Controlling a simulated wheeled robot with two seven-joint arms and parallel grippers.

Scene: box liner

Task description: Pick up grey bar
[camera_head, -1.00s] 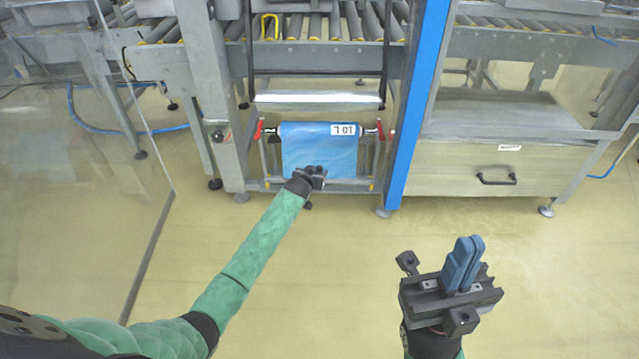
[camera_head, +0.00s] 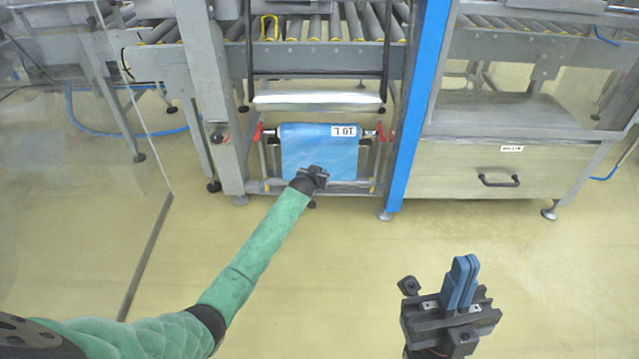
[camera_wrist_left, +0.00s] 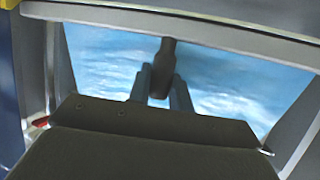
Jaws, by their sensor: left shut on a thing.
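A grey bar (camera_head: 348,186) runs across the low frame in front of the blue film roll (camera_head: 318,140). In the left wrist view the grey bar (camera_wrist_left: 215,35) crosses the top, with a dark handle (camera_wrist_left: 163,65) hanging from it against blue film. My left gripper (camera_wrist_left: 160,90) has its two fingers on either side of this handle, shut on it. In the head view my left gripper (camera_head: 316,176) is at the bar's middle, its fingertips hidden by the wrist. My right gripper (camera_head: 461,282) is at lower right, its blue fingers together, empty and away from the bar.
Red clamps (camera_head: 257,132) flank the roll, with a silver plate (camera_head: 318,99) above. A blue post (camera_head: 414,110) and a drawer cabinet (camera_head: 455,170) stand to the right. A clear panel (camera_head: 80,200) is at left. The floor (camera_head: 350,270) between my arms is open.

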